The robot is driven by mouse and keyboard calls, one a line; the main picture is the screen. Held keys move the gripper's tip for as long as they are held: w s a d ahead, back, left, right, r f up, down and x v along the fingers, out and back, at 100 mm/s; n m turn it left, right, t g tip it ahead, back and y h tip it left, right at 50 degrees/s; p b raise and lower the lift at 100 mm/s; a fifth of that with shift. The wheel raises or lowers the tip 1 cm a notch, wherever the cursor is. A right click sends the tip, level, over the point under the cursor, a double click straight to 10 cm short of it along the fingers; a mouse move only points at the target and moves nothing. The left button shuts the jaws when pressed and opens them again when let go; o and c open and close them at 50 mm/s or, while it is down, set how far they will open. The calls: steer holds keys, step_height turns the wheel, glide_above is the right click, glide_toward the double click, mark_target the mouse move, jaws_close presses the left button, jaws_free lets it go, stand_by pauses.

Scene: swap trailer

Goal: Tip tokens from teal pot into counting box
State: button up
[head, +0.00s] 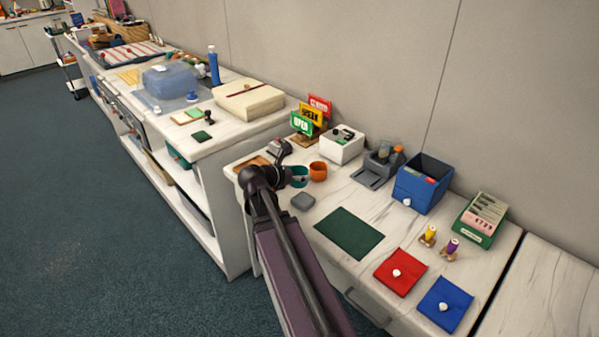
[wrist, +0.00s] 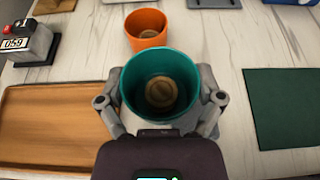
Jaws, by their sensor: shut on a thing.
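The teal pot (wrist: 132,88) stands upright between the two fingers of my gripper (wrist: 160,90), which is shut on its sides. Round wooden-looking tokens (wrist: 161,92) lie in the bottom of the pot; how many are stacked is hidden. In the head view the teal pot (head: 301,177) shows just right of my gripper (head: 291,178), partly hidden by it. Whether the pot touches the counter I cannot tell. A blue box (head: 418,190) with a white knob stands at the back of the counter; I cannot tell whether it is the counting box.
An orange pot (wrist: 146,24), also holding a round piece, stands just behind the teal pot. A wooden tray (wrist: 55,120) lies left and a green mat (wrist: 285,105) right. Red (head: 400,272) and blue (head: 446,304) pouches lie farther right.

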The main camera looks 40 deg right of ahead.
steer(key=shift+r, duration=0.1)
stand_by(0.3)
step_height(320, 180, up, 35)
steer(key=p, duration=3.5)
steer(key=shift+s, duration=0.1)
